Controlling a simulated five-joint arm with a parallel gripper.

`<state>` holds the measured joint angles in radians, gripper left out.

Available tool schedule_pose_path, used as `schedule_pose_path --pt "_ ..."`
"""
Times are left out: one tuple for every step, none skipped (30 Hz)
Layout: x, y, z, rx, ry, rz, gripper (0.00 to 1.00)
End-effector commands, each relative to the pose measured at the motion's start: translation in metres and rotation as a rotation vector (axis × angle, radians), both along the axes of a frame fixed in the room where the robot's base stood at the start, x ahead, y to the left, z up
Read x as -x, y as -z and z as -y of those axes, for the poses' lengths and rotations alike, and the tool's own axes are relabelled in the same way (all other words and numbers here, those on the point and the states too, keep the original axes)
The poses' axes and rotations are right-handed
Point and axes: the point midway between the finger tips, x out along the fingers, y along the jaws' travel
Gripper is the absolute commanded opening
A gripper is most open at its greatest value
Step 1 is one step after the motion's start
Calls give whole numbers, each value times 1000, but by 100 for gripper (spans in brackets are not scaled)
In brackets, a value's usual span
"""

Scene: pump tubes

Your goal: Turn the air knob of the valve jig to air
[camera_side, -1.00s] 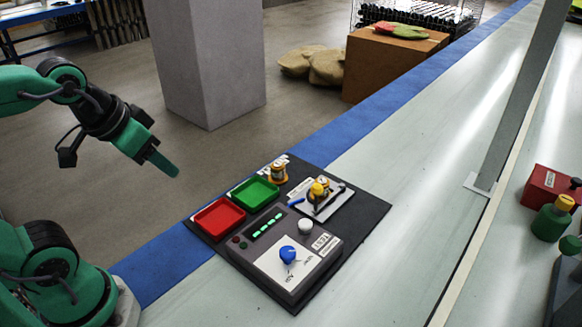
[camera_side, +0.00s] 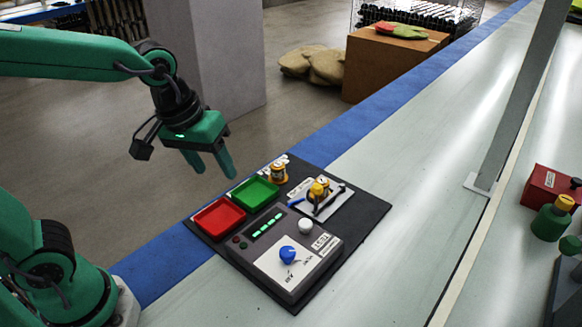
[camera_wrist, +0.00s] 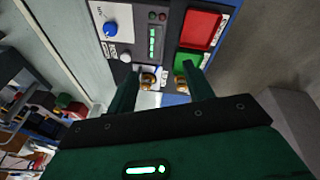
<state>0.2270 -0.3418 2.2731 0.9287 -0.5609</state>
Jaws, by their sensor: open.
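The valve jig (camera_side: 262,257) is a dark grey box on a black mat, with a white dial plate (camera_side: 272,266) on its front part. The blue air knob (camera_side: 288,254) sits on that plate; it also shows in the wrist view (camera_wrist: 110,28) at the upper left. The plate carries small lettering at the knob, too small to read surely. My gripper (camera_side: 211,172) is open and empty, fingers down, in the air up and left of the jig, apart from it. In the wrist view my gripper's fingers (camera_wrist: 159,80) are spread, with the knob beyond them.
A red tray (camera_side: 219,218) and a green tray (camera_side: 255,194) lie behind the jig. A brass-coloured part (camera_side: 278,172) and a yellow fitting on a white plate (camera_side: 330,208) stand near them. A white button (camera_side: 305,226) is close to the knob. A grey post (camera_side: 515,110) rises at right.

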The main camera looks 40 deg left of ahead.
Motion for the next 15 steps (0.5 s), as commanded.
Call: schedule_pose_path --pt "-6 5 9 6 -22 -26 52" --pt "-9 7 14 11 -38 -39 52" --pt "-13 10 20 17 -62 -55 52" --pt "-16 13 25 20 -80 -69 52" --pt "-19 15 30 23 -97 -81 52" --pt "-22 19 37 26 -121 -99 52" --pt "-25 22 42 28 -138 -110 52" --pt "-28 25 47 30 -156 -123 52" --pt "-31 30 55 31 -179 -139 52" --pt "-33 33 60 30 -198 -152 52" --pt "-35 37 65 30 -215 -164 52" --pt "-38 42 73 30 -239 -179 52" --pt "-39 46 78 28 -258 -191 52" --pt "-41 50 84 27 -275 -202 52" --pt "-43 55 91 24 -300 -216 52"
